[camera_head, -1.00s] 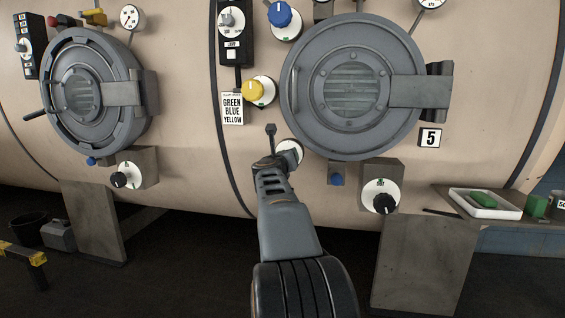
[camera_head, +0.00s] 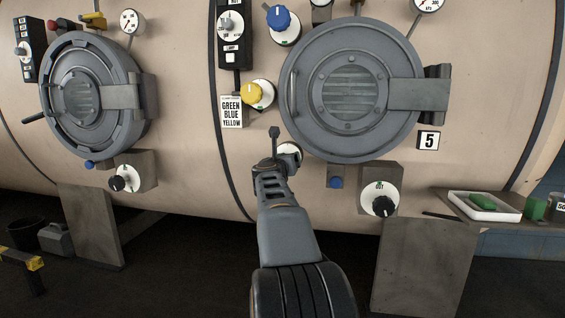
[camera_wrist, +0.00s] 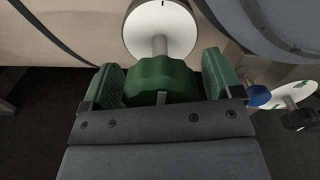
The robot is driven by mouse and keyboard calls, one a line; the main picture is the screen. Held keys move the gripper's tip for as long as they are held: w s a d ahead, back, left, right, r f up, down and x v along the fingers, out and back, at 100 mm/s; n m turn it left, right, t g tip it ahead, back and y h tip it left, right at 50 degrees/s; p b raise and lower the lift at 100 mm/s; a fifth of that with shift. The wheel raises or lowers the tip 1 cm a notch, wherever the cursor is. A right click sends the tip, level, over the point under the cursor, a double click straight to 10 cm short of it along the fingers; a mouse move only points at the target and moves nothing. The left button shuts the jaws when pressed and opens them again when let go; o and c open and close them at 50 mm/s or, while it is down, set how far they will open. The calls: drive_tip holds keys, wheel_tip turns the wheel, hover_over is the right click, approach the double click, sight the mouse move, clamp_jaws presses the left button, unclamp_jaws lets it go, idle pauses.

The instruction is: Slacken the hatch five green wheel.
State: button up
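The green wheel (camera_wrist: 163,78) sits in the wrist view on a short grey stem in front of a round white dial plate (camera_wrist: 160,30). My gripper (camera_wrist: 163,85) has its two green-padded fingers one on each side of the wheel, at the outer ends of the gripper bar. The fingers stand very close to the wheel's sides, and I see no clear squeeze on it. In the head view my gripper (camera_head: 272,160) hides the wheel, and only part of the white dial plate (camera_head: 290,153) shows behind it, left below hatch five (camera_head: 310,120).
The number 5 plate (camera_head: 429,141) is right of the hatch. A yellow knob (camera_head: 251,92) is above my gripper, a blue button (camera_head: 336,183) and a black knob (camera_head: 383,206) to its right. A shelf at right holds a white tray (camera_head: 487,214).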

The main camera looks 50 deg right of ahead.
drive_tip(key=shift+o, duration=0.5)
drive_tip(key=shift+a, duration=0.1)
drive_tip(key=shift+s+a+r, duration=0.1)
drive_tip(key=shift+a, duration=0.15)
drive_tip(key=p+v, duration=0.1)
drive_tip(key=v, duration=1.2)
drive_tip(key=shift+s, duration=0.1)
